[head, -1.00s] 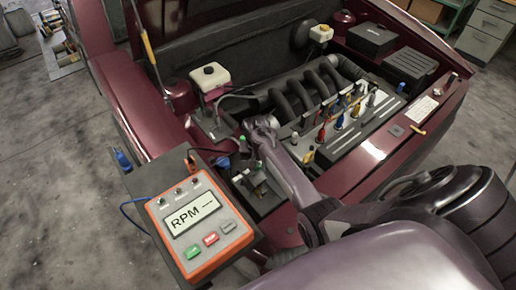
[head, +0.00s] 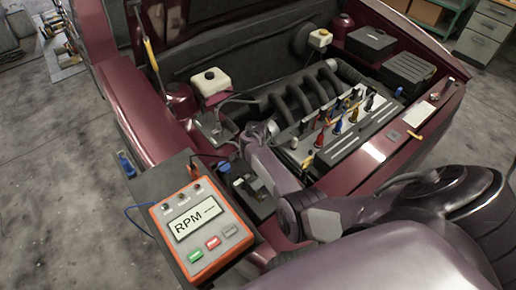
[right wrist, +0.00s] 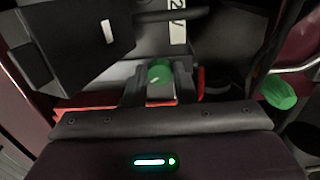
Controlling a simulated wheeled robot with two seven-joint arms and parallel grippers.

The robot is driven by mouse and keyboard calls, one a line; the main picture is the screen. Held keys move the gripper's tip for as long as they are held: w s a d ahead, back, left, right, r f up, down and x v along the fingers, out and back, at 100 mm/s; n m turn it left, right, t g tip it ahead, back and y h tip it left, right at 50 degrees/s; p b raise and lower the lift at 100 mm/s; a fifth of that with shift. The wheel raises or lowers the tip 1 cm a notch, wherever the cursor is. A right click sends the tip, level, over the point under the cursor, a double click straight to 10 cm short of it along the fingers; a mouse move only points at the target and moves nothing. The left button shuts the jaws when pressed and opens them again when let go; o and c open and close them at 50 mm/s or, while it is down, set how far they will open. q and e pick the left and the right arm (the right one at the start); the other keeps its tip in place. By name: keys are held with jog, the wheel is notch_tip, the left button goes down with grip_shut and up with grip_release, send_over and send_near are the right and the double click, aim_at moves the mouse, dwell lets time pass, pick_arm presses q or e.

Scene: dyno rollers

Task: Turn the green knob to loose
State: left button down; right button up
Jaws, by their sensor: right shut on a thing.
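In the right wrist view a green knob (right wrist: 160,73) with a pale mark on its top sits between the two dark fingers of my right gripper (right wrist: 160,86). The gripper is shut on it. A second green round part (right wrist: 279,95) stands apart at the right of that view. In the head view my right arm reaches in from the right over the front of the engine bay, and its wrist hides the gripped knob. The knob's exact setting cannot be read. My left gripper is not in view.
An orange RPM tester (head: 200,226) stands on a dark box at the front left. A blue part (head: 224,167) is close behind it. The engine (head: 310,95), with several coloured plugs, lies behind my arm. A white reservoir (head: 210,82) is at the back left.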

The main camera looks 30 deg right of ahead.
jog(key=m, duration=0.3)
jog(key=shift+m, duration=1.7)
jog(key=o, duration=1)
notch_tip(320, 180, up, 8)
jog(key=shift+w+d+f+p, duration=0.1)
jog(key=shift+w+d+p, duration=0.05)
jog(key=shift+p, duration=0.55)
